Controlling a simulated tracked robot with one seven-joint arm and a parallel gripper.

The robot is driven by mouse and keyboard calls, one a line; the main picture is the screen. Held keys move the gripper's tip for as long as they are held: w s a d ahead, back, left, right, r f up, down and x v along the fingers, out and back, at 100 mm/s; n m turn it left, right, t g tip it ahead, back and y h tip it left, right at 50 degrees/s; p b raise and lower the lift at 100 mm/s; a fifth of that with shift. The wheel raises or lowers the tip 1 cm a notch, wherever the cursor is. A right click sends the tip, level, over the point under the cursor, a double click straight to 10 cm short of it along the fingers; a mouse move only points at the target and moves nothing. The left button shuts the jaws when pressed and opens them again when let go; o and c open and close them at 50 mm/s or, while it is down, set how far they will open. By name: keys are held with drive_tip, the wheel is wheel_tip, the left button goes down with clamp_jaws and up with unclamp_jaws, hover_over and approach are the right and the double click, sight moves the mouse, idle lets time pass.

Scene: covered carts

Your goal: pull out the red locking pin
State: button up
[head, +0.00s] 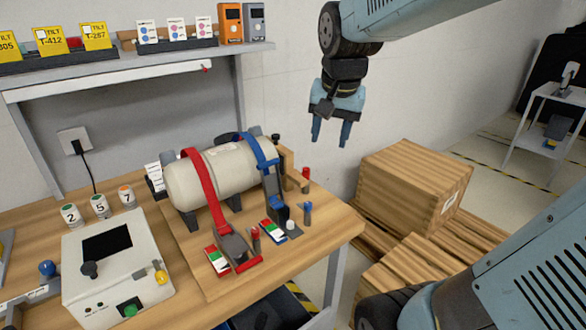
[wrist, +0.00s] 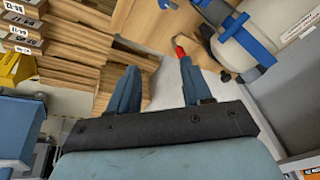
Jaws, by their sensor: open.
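A red-topped pin (head: 305,174) stands at the right edge of the wooden bench, beside a wooden block and the blue strap. Another red-topped pin (head: 255,234) stands near the front, beside the red strap's buckle. A blue-topped pin (head: 308,208) stands nearer the right corner. I cannot tell from the pictures which red one is the locking pin. My gripper (head: 330,140) is open and empty, in the air above and right of the bench, apart from the pins. In the wrist view, a red piece (wrist: 180,51) shows just beyond the right finger of my gripper (wrist: 159,68).
A cream cylinder (head: 222,172) lies on the bench under a red strap (head: 203,190) and a blue strap (head: 259,150). A white control box (head: 112,270) stands at left. A shelf (head: 140,69) overhangs behind.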

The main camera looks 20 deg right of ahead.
drive_tip(key=w+f+m+g, duration=0.2)
drive_tip(key=w+f+m, duration=0.2)
drive_tip(key=w, duration=0.4)
drive_tip(key=m+g, duration=0.1)
drive_tip(key=m, duration=0.3)
hover_over(307, 168)
drive_tip(key=f, duration=0.5)
drive_tip(key=shift+w+a+f, duration=0.15)
drive_tip(key=shift+w+f, duration=0.05)
drive_tip(key=shift+f, duration=0.1)
drive_tip(key=shift+f, duration=4.4)
drive_tip(key=shift+s, duration=0.2)
clamp_jaws()
